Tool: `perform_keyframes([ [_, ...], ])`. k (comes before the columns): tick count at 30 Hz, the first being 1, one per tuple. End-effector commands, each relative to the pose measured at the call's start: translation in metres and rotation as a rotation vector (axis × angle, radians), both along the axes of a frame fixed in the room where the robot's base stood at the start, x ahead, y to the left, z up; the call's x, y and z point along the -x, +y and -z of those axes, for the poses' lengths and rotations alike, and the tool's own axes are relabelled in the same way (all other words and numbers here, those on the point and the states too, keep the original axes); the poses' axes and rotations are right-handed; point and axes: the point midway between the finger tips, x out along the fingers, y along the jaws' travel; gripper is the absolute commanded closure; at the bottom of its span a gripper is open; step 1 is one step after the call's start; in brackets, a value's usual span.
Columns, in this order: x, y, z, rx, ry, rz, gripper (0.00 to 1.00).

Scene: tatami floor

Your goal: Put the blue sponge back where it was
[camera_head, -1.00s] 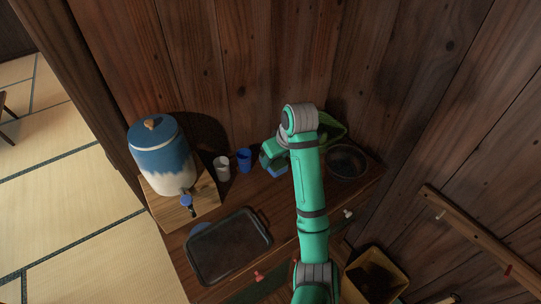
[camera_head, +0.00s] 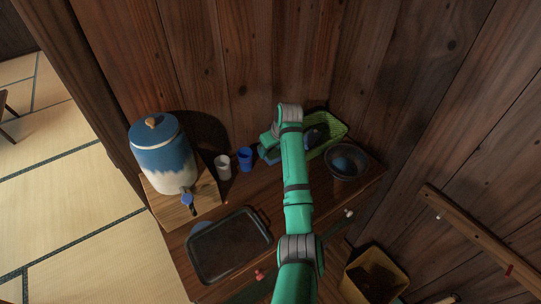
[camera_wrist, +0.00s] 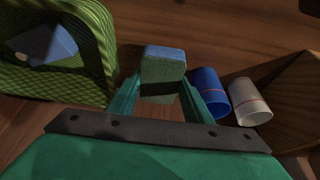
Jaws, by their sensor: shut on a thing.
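The blue sponge (camera_wrist: 163,64), with a darker band along its lower side, is between the fingers of my gripper (camera_wrist: 162,92) in the wrist view. The gripper is shut on it. In the head view my gripper (camera_head: 268,146) is over the back of the wooden counter, just left of a green basket (camera_head: 334,128), and my arm hides most of the sponge. The green woven basket (camera_wrist: 107,60) also shows at the left of the wrist view, apart from the sponge, with a blue-grey item (camera_wrist: 45,45) inside.
A blue cup (camera_head: 245,159) and a white cup (camera_head: 223,167) stand left of my gripper. A dark bowl (camera_head: 346,178) with a bluish patch inside is at right. A dark tray (camera_head: 230,247) lies in front, and a blue-white dispenser (camera_head: 163,165) stands at left.

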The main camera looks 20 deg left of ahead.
Motion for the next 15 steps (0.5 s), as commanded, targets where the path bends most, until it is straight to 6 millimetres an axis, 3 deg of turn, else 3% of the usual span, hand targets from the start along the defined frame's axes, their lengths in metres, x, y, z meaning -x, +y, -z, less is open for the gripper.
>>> perform_keyframes([
  [9,-0.002,0.001,0.033,0.0,0.001,0.0,0.79],
  [15,-0.003,0.001,0.034,0.0,0.0,0.0,0.79],
])
